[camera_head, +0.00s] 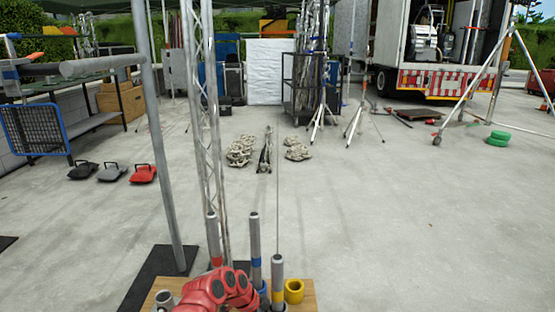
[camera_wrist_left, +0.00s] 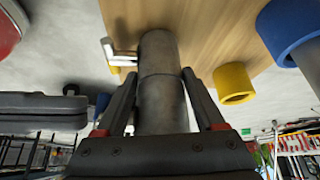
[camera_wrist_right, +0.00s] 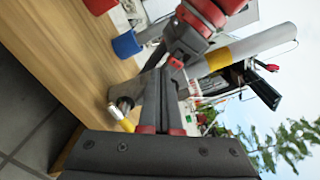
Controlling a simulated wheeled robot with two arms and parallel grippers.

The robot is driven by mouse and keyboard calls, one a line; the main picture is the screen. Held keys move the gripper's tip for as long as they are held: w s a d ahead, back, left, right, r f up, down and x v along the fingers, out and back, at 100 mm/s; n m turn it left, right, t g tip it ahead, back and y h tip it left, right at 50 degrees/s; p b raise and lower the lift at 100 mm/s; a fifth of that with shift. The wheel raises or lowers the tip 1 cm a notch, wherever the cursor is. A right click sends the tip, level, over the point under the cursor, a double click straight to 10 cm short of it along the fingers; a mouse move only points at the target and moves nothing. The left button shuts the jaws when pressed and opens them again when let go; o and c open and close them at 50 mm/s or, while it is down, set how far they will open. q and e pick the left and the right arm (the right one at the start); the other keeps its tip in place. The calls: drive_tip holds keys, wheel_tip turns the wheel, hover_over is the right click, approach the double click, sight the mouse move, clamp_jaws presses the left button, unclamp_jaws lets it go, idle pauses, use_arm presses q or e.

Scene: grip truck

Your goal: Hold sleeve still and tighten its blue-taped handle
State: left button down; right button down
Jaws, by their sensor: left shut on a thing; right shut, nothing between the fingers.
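A grey metal sleeve (camera_wrist_left: 160,95) stands between the fingers of my left gripper (camera_wrist_left: 160,78) in the left wrist view; the jaws are shut on it. A small metal handle (camera_wrist_left: 108,50) sticks out sideways from the sleeve, with a yellow patch near it. No blue tape shows on this handle. In the right wrist view my right gripper (camera_wrist_right: 165,75) is shut and empty, close beside the sleeve and the handle (camera_wrist_right: 120,108). Whether its fingertips touch them I cannot tell. In the head view red arm joints of mine cover part of the sleeve area, and the grippers are hidden.
A wooden board (camera_head: 308,292) carries upright pipes with red, blue (camera_head: 255,262) and yellow tape bands. A yellow ring (camera_head: 294,291) and a blue ring (camera_wrist_right: 127,43) are close by. A truss post (camera_head: 200,120) rises behind the board. The concrete floor beyond is mostly clear.

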drive_tip(key=shift+d+f, duration=0.1)
drive_tip(key=shift+d, duration=0.5)
idle(0.6)
drive_tip(key=shift+r, duration=0.35)
idle(0.4)
drive_tip(key=shift+d+r, duration=0.45)
drive_tip(key=shift+r, duration=0.2)
drive_tip(key=shift+d+r, duration=0.2)
drive_tip(key=shift+r, duration=0.1)
drive_tip(key=s, duration=0.6)
drive_tip(key=shift+a+r, duration=0.2)
drive_tip(key=shift+r, duration=0.05)
idle(0.3)
